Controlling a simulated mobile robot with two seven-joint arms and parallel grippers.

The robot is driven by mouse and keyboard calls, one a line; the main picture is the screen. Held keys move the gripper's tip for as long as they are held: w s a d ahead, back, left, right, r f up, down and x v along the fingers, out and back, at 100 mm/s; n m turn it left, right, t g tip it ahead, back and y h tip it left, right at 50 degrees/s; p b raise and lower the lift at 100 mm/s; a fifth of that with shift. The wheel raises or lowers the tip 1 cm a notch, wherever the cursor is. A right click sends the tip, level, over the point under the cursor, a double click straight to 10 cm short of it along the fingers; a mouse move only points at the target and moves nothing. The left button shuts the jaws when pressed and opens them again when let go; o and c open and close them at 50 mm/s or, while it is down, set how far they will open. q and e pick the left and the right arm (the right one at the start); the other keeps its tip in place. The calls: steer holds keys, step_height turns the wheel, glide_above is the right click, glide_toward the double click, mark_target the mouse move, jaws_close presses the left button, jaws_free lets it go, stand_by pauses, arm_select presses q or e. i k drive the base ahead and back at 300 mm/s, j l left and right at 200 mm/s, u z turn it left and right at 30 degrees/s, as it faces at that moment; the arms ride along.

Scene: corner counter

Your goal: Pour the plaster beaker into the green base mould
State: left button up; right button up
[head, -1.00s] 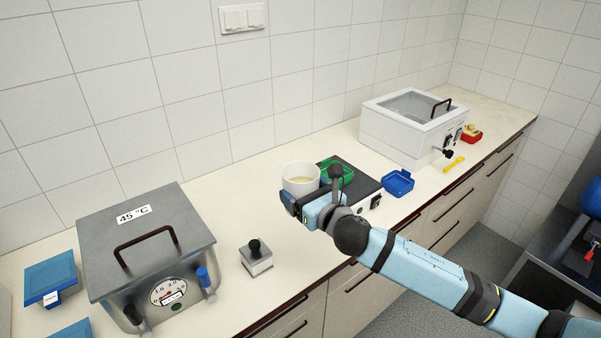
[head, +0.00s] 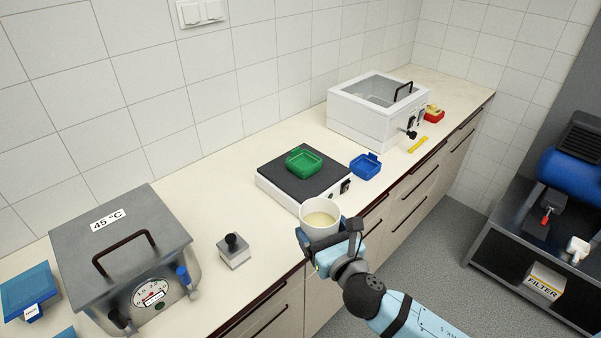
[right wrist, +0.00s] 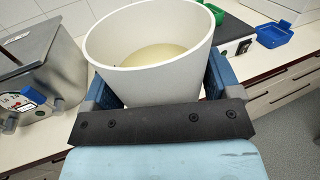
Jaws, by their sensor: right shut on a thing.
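The plaster beaker (head: 320,214) is a white cup with pale cream liquid in it, held roughly upright near the counter's front edge. My right gripper (head: 318,240) is shut on the beaker. In the right wrist view the beaker (right wrist: 152,85) fills the middle, with blue fingers on both sides of it. The green base mould (head: 305,161) is an open square tray on the dark top of a white plate device (head: 283,192). The beaker is in front of this device, apart from the mould. My left gripper is not in view.
A blue mould (head: 366,166) lies right of the plate device. A white lidded chamber (head: 365,119) stands behind it, with a yellow stick (head: 418,145) in front. A steel 45 °C box (head: 120,245) and a small black-knobbed block (head: 233,252) stand left on the counter.

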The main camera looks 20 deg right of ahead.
mark_target(303, 163)
steer(key=l+u, duration=0.1)
steer(key=u, duration=0.2)
steer(key=l+u, duration=0.7)
steer(key=l, duration=0.3)
steer(key=k+l, duration=0.15)
steer(key=l, duration=0.25)
steer(key=l+u, duration=0.15)
steer(key=l, duration=0.25)
steer(key=k+l, duration=0.1)
steer(key=l, duration=0.25)
steer(key=k+l, duration=0.1)
steer(key=l, duration=0.25)
steer(key=k+l, duration=0.1)
steer(key=l, duration=0.25)
